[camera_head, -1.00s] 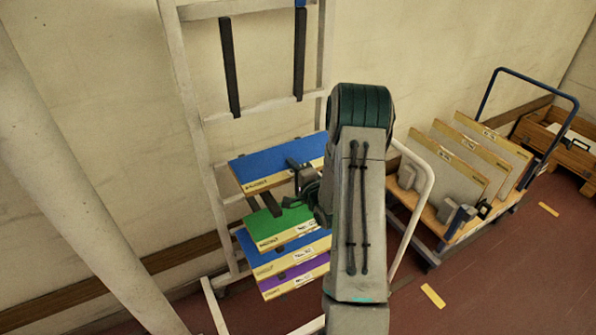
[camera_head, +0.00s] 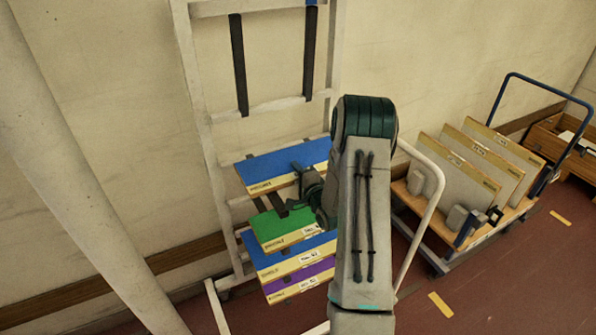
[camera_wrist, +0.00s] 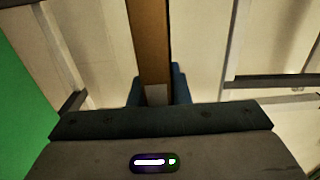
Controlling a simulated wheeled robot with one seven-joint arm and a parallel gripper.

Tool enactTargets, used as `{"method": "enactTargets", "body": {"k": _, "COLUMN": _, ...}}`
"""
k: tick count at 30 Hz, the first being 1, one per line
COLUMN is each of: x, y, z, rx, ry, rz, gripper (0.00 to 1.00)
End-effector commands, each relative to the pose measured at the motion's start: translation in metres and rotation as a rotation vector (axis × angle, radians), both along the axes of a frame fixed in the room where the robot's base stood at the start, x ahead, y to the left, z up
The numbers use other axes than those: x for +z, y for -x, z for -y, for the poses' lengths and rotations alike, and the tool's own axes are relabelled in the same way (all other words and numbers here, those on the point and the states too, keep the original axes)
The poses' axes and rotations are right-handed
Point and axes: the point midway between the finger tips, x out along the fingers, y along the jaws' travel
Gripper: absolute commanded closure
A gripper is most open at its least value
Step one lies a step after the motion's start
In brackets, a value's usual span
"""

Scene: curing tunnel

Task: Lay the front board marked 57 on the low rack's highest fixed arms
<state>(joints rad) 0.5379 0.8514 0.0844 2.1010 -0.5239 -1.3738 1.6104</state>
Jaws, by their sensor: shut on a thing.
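A board with a blue top and tan front edge (camera_head: 266,170) lies roughly level in my gripper (camera_head: 310,184), at the upper part of the low stack on the rack. In the wrist view the board shows edge-on as a brown strip (camera_wrist: 150,40) between the blue fingertips (camera_wrist: 156,90). Its marking is too small to read. The pale rack (camera_head: 203,110) stands against the wall. A dark arm (camera_head: 276,204) shows below the held board, above the green board (camera_head: 285,228). Whether the held board touches its arms cannot be told. My arm hides its right end.
Below the green board lie a blue board (camera_head: 290,258) and a purple board (camera_head: 300,281). Dark bars (camera_head: 239,65) hang upright higher on the rack. A trolley (camera_head: 405,205) with several upright boards stands right. A pale post (camera_head: 75,160) is at left.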

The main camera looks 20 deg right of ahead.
Motion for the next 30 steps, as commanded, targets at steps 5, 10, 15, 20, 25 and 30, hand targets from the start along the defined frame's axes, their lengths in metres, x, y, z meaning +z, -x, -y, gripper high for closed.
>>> {"method": "enactTargets", "body": {"k": 5, "x": 0.001, "y": 0.000, "z": 0.000, "rx": 0.000, "ry": 0.001, "rz": 0.003, "gripper": 1.00}}
{"method": "enactTargets", "body": {"k": 10, "x": -0.001, "y": 0.000, "z": 0.000, "rx": 0.000, "ry": 0.001, "rz": 0.003, "gripper": 1.00}}
{"method": "enactTargets", "body": {"k": 15, "x": -0.004, "y": 0.000, "z": 0.000, "rx": 0.000, "ry": 0.001, "rz": 0.003, "gripper": 1.00}}
{"method": "enactTargets", "body": {"k": 20, "x": -0.007, "y": 0.000, "z": 0.000, "rx": 0.000, "ry": 0.001, "rz": 0.003, "gripper": 1.00}}
{"method": "enactTargets", "body": {"k": 25, "x": -0.009, "y": 0.000, "z": 0.000, "rx": 0.000, "ry": 0.001, "rz": 0.003, "gripper": 1.00}}
{"method": "enactTargets", "body": {"k": 30, "x": -0.009, "y": 0.000, "z": 0.000, "rx": 0.000, "ry": 0.001, "rz": 0.002, "gripper": 0.58}}
